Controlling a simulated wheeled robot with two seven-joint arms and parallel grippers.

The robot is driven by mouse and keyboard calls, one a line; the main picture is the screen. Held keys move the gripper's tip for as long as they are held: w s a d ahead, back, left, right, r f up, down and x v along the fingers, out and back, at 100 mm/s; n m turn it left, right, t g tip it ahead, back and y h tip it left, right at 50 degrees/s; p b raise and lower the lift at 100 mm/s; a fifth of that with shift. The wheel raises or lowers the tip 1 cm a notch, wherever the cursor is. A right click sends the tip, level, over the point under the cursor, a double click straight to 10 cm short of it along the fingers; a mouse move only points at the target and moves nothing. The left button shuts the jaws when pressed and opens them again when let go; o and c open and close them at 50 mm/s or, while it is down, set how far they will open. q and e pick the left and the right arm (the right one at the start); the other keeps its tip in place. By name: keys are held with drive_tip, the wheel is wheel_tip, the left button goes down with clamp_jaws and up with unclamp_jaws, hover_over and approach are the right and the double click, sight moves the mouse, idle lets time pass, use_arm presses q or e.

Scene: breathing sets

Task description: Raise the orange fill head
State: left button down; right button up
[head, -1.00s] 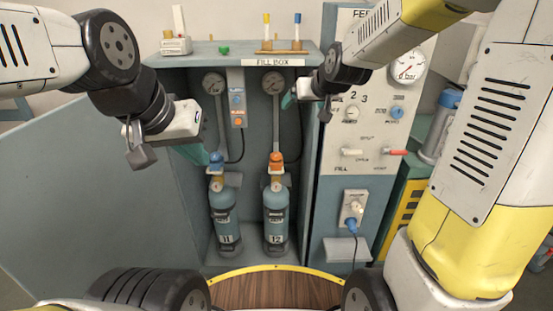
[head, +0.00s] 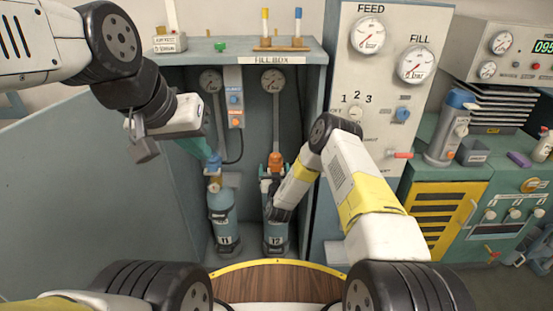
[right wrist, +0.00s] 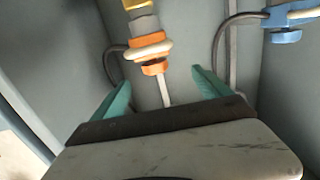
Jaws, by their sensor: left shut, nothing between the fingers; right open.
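The orange fill head (head: 275,161) sits above cylinder 12 (head: 274,238) in the fill box, under the right-hand gauge. In the right wrist view the orange fill head (right wrist: 150,47) appears beyond and between the fingertips, not gripped. My right gripper (right wrist: 160,85) is open, with its two teal fingers spread and nothing between them. In the head view my right forearm and wrist cover part of cylinder 12 and hide most of that gripper. My left gripper (head: 205,154) is shut and empty, close to the blue fill head (head: 214,161) above cylinder 11 (head: 223,218).
The fill box's left door (head: 80,190) stands open. The gauge panel (head: 375,85) rises right of the box. The blue fill head (right wrist: 284,25) shows at the right wrist view's edge. A flask (head: 447,130) stands on the cabinet at right.

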sight(276, 170)
wheel_tip(276, 170, down, 4)
drive_tip(key=s+f+h, duration=0.1)
drive_tip(key=s, duration=0.1)
drive_tip(key=shift+m+t, duration=0.3)
drive_tip(key=w, duration=0.7)
drive_tip(key=shift+w+d+r, duration=0.2)
